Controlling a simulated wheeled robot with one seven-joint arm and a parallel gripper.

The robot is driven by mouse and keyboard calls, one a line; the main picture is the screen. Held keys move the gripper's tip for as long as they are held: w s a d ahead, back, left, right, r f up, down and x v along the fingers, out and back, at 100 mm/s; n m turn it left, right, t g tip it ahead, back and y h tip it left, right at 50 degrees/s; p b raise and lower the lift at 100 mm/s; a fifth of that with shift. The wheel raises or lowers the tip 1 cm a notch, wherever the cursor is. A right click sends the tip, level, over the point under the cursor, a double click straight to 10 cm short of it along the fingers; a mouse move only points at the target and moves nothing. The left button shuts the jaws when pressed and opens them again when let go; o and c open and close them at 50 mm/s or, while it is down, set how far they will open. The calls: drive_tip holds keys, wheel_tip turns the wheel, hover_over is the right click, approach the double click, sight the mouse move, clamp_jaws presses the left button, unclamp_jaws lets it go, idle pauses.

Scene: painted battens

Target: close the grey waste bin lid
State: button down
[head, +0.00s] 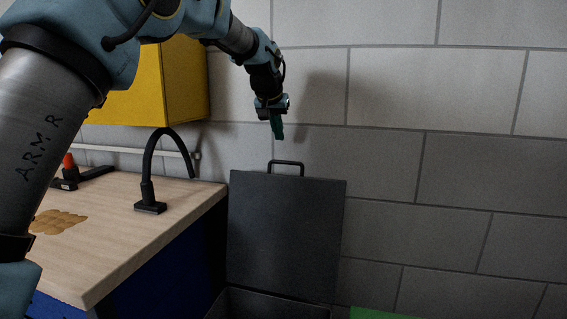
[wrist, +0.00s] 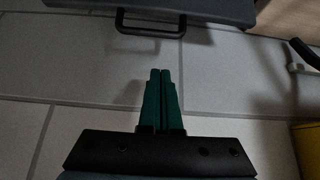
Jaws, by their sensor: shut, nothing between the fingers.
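The grey waste bin (head: 270,304) stands at the bottom of the head view, right of the workbench, and only its top edge shows. Its dark grey lid (head: 285,235) is up, nearly vertical, close to the block wall. A black loop handle (head: 287,163) sits on the lid's upper edge. In the wrist view the handle (wrist: 151,24) and the lid's edge (wrist: 200,8) are at the top, beyond the fingertips. My gripper (head: 279,138) is above the handle, apart from it. Its green fingers (wrist: 160,72) are together with nothing between them.
A wooden workbench (head: 130,215) with a black bent-neck lamp (head: 150,205) stands at the left. A yellow cabinet (head: 185,80) hangs above it. A green thing (head: 375,314) shows at the bottom right. The block wall (head: 450,170) is close behind the lid.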

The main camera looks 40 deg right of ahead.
sight(287, 153)
drive_tip(key=p+x, duration=0.1)
drive_tip(key=x, duration=0.5)
drive_tip(key=d+p+x, duration=0.1)
drive_tip(key=x, duration=0.2)
drive_tip(key=shift+s+d+r+p, duration=0.1)
drive_tip(key=shift+s+p, duration=0.2)
drive_tip(key=shift+f, duration=0.2)
drive_tip(key=shift+s+a+p, duration=0.25)
drive_tip(key=shift+s+a, duration=0.25)
drive_tip(key=shift+a, duration=0.3)
drive_tip(key=shift+s+a+p, duration=0.2)
drive_tip(key=shift+s+a, duration=0.3)
drive_tip(key=shift+a, duration=0.3)
